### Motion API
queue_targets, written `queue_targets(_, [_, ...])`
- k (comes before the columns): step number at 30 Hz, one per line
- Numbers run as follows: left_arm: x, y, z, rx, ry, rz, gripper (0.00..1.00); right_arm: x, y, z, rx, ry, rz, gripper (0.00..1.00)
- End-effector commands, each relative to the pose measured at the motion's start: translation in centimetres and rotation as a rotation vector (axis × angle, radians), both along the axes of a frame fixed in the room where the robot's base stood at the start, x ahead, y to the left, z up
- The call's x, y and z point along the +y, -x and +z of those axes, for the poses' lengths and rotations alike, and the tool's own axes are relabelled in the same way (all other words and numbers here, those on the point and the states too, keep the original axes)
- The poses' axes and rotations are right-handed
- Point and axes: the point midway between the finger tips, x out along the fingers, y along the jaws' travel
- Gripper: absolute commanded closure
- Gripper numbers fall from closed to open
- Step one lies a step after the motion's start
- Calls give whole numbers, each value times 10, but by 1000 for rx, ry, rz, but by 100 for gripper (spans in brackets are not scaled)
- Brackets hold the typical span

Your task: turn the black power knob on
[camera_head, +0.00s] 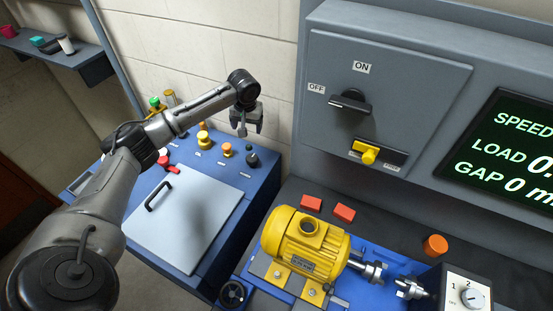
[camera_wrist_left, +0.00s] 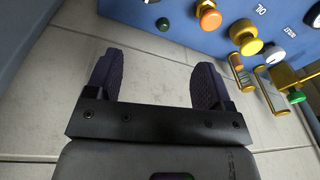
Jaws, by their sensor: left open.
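The black power knob (camera_head: 350,102) is on the upright grey panel in the head view. Its handle lies roughly sideways, with its end toward the OFF label (camera_head: 316,88); the ON label (camera_head: 361,67) is above it. My left gripper (camera_head: 243,130) hangs over the back of the blue console, left of the panel and apart from the knob. In the left wrist view my left gripper (camera_wrist_left: 157,82) has its two dark fingers wide apart with nothing between them. The knob is not in the wrist view. My right gripper is in neither view.
A yellow lever (camera_head: 366,153) sits below the knob. A yellow motor (camera_head: 303,246) stands on the bench in front of the panel. The blue console (camera_head: 262,178) carries several buttons and a grey lid (camera_head: 183,215). A lit screen (camera_head: 510,150) is at right.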

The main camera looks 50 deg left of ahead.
Motion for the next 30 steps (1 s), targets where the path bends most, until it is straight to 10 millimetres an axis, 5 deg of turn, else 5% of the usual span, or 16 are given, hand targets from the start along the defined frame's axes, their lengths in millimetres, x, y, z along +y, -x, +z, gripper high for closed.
queue_targets(7, [-15, 7, -3, 20, 135, 381, 25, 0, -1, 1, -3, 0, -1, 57])
queue_targets(16, [-15, 7, -12, 12, 134, 528, 25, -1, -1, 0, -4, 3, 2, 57])
queue_targets(30, [-16, 7, -94, 12, 132, 527, 25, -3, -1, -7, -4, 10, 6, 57])
